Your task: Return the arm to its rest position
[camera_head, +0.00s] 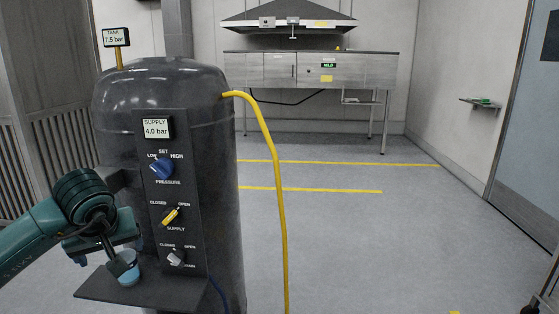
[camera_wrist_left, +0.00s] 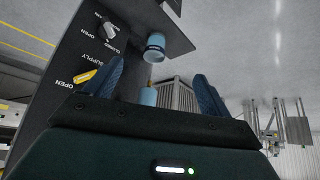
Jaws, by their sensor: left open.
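My left arm comes in from the left, and its gripper (camera_head: 108,258) is in front of the control panel's lower left side. In the left wrist view the gripper (camera_wrist_left: 160,74) has two blue fingers spread apart with nothing clamped between them. The dark tank (camera_head: 215,200) carries a panel (camera_head: 150,195) with a blue pressure knob (camera_head: 162,169), a yellow supply handle (camera_head: 170,215) and a grey drain handle (camera_head: 176,258). A light blue cup (camera_head: 128,270) is by the panel's shelf, partly hidden by a finger. My right gripper is not visible.
The shelf (camera_head: 140,288) juts out below the panel. A yellow hose (camera_head: 277,180) hangs from the tank to the floor. The supply display (camera_head: 156,128) reads 4.0 bar; the tank display (camera_head: 116,37) reads 7.5 bar. A metal bench (camera_head: 310,68) stands behind; the floor right is mostly clear.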

